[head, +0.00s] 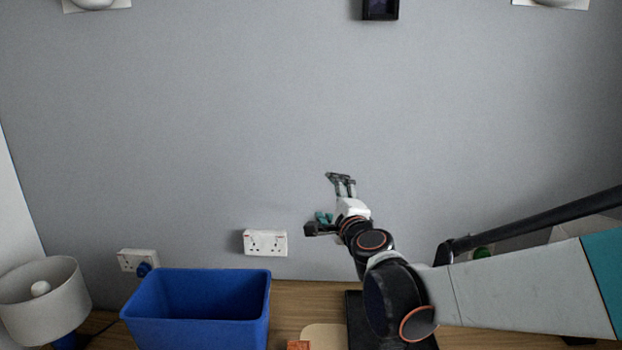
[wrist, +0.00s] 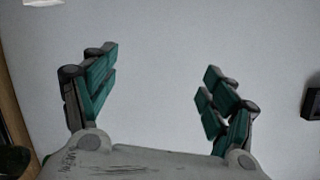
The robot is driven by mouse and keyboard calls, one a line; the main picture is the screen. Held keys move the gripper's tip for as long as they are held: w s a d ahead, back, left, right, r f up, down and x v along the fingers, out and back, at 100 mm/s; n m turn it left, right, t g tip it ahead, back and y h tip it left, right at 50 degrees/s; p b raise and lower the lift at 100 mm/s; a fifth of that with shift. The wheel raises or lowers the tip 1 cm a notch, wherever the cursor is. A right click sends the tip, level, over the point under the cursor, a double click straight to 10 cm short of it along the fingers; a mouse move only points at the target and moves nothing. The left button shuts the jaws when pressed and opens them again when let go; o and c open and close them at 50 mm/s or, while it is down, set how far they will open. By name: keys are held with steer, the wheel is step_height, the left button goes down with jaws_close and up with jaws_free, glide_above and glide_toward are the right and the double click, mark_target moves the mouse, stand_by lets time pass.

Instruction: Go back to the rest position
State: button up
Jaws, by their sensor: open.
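My gripper (head: 342,182) is raised in front of the grey wall, above the wooden surface, at the end of my arm that reaches in from the right in the head view. In the wrist view my gripper (wrist: 158,95) shows its two teal-padded fingers wide apart, with only the grey wall between them. It is open and empty, and touches nothing that I can see.
A blue bin (head: 200,318) stands on the wooden surface (head: 290,300) at lower left, beside a lamp (head: 42,297). A wall socket (head: 265,243) is left of my gripper. A dark flat object (head: 356,318) lies partly hidden under my arm. The wall above is mostly clear.

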steer(key=s+d+f+n+g+y, duration=0.15)
steer(key=s+n+g, duration=0.25)
steer(key=s+n, duration=0.75)
steer(key=s+d+f+n+g+h, duration=0.2)
steer(key=s+d+f, duration=0.2)
steer(key=s, duration=0.3)
steer(key=s+d+f+n+g+h+b, duration=0.1)
steer(key=s+d+f+n+g+h, duration=0.1)
steer(key=s+d+f, duration=0.3)
steer(key=s+d+f+n+g+h, duration=0.2)
steer(key=s+d+f, duration=0.3)
steer(key=s, duration=0.6)
